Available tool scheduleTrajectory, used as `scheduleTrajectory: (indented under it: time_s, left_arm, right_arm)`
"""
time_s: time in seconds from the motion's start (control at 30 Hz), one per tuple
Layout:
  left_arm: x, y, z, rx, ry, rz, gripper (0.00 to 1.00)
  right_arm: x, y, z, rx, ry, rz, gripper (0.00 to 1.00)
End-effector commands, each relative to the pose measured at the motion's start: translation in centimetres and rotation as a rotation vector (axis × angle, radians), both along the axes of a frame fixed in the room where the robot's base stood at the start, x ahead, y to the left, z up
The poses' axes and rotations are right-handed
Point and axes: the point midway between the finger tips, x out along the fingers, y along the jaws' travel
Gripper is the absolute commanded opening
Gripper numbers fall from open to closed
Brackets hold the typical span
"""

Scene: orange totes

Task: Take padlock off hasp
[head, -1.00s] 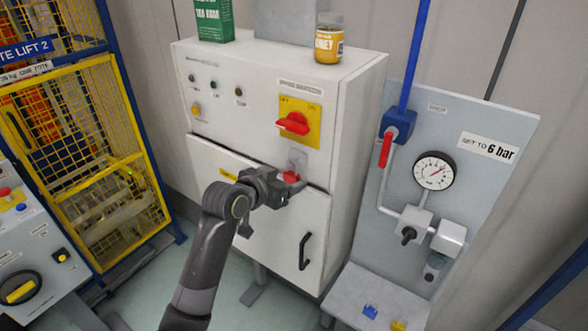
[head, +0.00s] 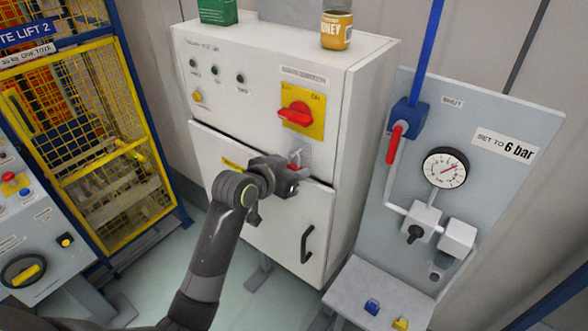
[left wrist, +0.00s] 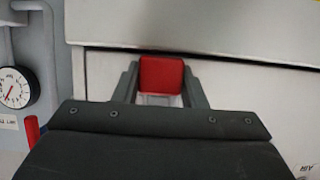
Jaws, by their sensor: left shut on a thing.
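A red padlock (left wrist: 161,75) sits between the two fingers of my left gripper (left wrist: 160,92) in the left wrist view. In the head view my left gripper (head: 291,180) is at the front of the white cabinet, shut on the padlock. A little red of the padlock (head: 294,166) shows above the fingers, by the grey hasp plate (head: 296,154). The gripper hides most of the padlock. Whether its shackle is still through the hasp cannot be told. My right gripper is not in view.
The white cabinet (head: 355,115) has a red rotary switch (head: 295,114) above the hasp and a black door handle (head: 307,243) below right. A honey jar (head: 336,30) and a green box (head: 217,11) stand on top. A gauge panel (head: 480,105) is at right, a yellow cage (head: 95,165) at left.

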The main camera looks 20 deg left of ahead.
Motion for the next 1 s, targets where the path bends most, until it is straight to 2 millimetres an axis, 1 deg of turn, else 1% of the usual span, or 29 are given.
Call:
scheduleTrajectory:
  time_s: [0.1, 0.23, 0.33, 0.47, 0.57, 0.67, 0.9, 1.0]
  left_arm:
    - [0.0, 0.0, 0.1, 0.0, -0.002, 0.0, 0.14]
    - [0.1, 0.0, 0.6, 0.001, -0.005, -0.001, 0.14]
    - [0.1, 0.0, 1.4, 0.001, -0.007, -0.001, 0.14]
    - [-1.6, 0.7, 1.2, 0.001, -0.004, 0.0, 0.14]
    - [-3.3, 1.3, 1.2, 0.002, -0.004, 0.0, 0.14]
    - [-5.4, 2.0, 1.0, 0.004, -0.004, 0.0, 0.14]
    - [-11.7, 4.4, 1.1, 0.01, -0.003, 0.0, 0.14]
    - [-13.8, 5.2, 1.2, 0.009, -0.001, 0.001, 0.14]
  right_arm:
    - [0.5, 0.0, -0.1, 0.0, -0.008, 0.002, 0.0]
    - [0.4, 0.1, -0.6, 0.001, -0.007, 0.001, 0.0]
    - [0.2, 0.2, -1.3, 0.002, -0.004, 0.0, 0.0]
    - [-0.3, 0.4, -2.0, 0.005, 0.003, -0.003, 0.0]
    - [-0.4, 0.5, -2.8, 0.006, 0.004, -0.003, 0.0]
    - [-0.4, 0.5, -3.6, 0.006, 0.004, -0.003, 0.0]
    - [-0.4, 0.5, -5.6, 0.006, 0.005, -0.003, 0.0]
    - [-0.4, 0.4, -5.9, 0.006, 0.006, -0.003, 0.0]
